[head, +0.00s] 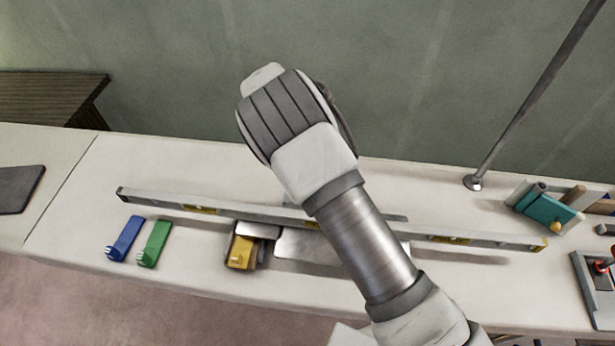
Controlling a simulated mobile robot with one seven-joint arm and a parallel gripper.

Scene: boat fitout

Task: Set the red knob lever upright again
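A small red knob (600,266) shows at the far right edge of the head view. It sits over a dark panel with a grey frame (580,283), which the picture edge cuts off. The knob is too small and too near the edge to tell how its lever leans. My arm crosses the middle of the view, well to the left of the knob. Its fingers do not show, so I cannot see whether they are open or shut.
A long spirit level (450,238) lies along the bench (75,235). Blue (125,239) and green (155,242) pieces lie left; a yellow block (240,252) sits near the middle. A teal block (545,210) and a slanted pole (530,100) stand right.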

